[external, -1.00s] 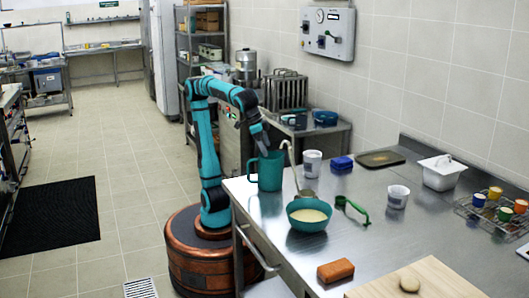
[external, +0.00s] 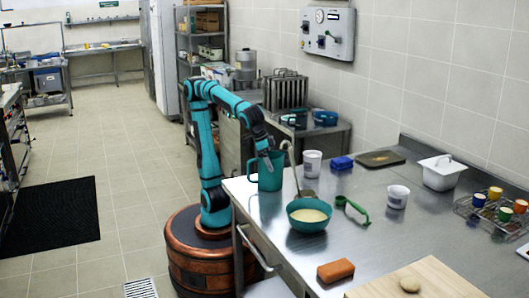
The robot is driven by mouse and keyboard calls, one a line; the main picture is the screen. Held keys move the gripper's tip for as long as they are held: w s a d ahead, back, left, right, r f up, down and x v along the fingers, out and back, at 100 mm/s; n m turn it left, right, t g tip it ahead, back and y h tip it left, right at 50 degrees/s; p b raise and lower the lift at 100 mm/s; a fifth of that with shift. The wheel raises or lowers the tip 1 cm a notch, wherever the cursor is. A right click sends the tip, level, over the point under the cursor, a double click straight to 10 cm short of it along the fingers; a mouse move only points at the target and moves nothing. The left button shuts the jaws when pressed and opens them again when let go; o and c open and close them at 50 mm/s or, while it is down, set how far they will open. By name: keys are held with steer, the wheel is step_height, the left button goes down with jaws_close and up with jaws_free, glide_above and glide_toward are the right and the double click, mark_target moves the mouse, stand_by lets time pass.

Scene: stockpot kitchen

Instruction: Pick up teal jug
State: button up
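The teal jug (external: 271,180) stands upright at the left end of the steel worktop, with its handle on its left side. My gripper (external: 268,163) is at the jug's upper part and overlaps its rim in this view. The fingers are small and dark here, so I cannot tell whether they are open, shut or touching the jug. Part of the jug's rim is hidden behind my gripper.
Right of the jug are a ladle (external: 291,165), a teal bowl (external: 309,222) with pale contents, and a white cup (external: 312,163).

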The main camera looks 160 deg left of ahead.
steer(key=shift+r, duration=0.1)
steer(key=c, duration=1.7)
